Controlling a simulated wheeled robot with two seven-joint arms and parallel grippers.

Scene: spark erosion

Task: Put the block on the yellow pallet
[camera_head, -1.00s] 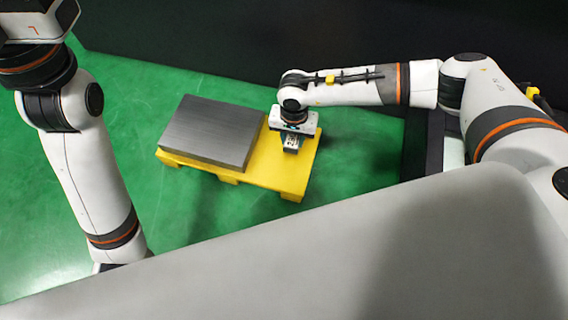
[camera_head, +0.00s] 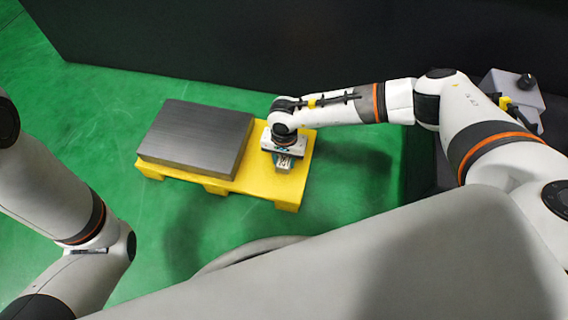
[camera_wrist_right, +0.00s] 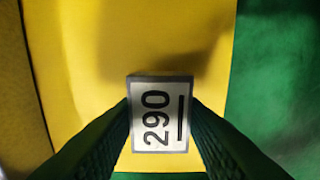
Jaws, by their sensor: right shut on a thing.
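The block also shows under the gripper in the head view (camera_head: 284,163). It is over the right, bare part of the yellow pallet (camera_head: 262,182). I cannot tell whether it touches the pallet. My left arm shows at the left, but its gripper is out of view.
A large dark grey slab (camera_head: 197,138) covers the left part of the pallet, just left of my right gripper. The green floor (camera_head: 100,100) around the pallet is clear. A dark wall (camera_head: 230,45) stands behind. A grey box (camera_head: 515,95) is at the right.

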